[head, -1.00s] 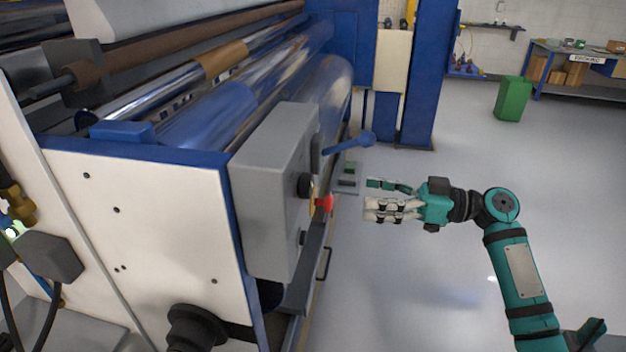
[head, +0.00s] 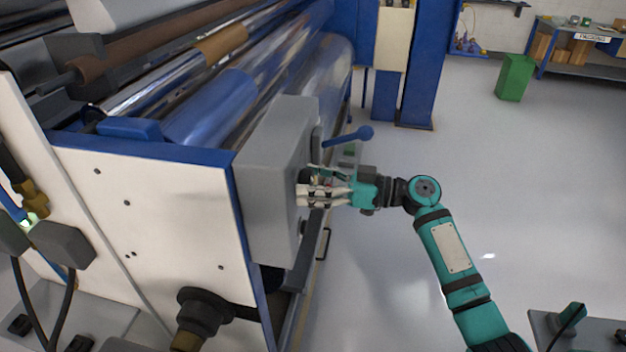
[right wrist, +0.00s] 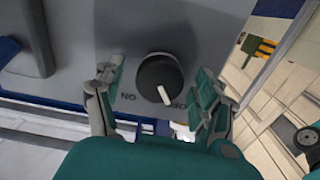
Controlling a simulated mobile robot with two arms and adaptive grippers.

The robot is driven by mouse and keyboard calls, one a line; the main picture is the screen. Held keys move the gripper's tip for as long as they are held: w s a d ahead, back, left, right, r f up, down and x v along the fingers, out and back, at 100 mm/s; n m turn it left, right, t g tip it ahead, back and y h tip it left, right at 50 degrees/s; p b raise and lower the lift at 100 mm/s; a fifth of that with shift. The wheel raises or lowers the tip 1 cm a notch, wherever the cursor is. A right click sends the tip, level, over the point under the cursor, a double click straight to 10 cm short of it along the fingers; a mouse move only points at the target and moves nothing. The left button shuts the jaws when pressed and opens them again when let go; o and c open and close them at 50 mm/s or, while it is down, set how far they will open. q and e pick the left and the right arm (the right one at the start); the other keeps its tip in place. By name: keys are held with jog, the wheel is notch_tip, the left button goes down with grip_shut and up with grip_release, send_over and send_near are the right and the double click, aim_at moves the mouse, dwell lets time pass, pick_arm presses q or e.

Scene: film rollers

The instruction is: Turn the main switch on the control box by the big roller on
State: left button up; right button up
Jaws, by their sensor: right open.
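The grey control box (head: 272,185) is mounted on the end of the big roller machine. In the right wrist view, a round black switch knob (right wrist: 160,78) with a white pointer sits on the box's grey face (right wrist: 100,45). The pointer slants down and right. Lettering is printed below the knob on both sides; the left part reads like "NO", the right is partly covered. My right gripper (head: 305,194) is at the box face; in the wrist view its open fingers (right wrist: 155,88) stand on either side of the knob.
A blue ball-ended lever (head: 348,137) sticks out just above my right gripper. The big roller (head: 325,80) lies behind the box. A black handle (head: 323,244) is below.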

jog(key=c, duration=1.2)
jog(key=shift+o, duration=0.2)
jog(key=shift+f+m+b, duration=0.15)
jog(key=shift+m+b, duration=0.85)
jog(key=m+b, duration=0.1)
jog(key=m, duration=0.1)
jog(key=shift+m, duration=0.4)
jog(key=shift+m+b, duration=0.35)
jog(key=shift+m, duration=0.45)
jog(key=m, duration=0.2)
jog(key=shift+r+m, duration=0.2)
jog(key=shift+m, duration=0.2)
jog(key=shift+s+m+p, duration=0.1)
jog(key=shift+m+p, duration=0.45)
jog(key=shift+m, duration=1.75)
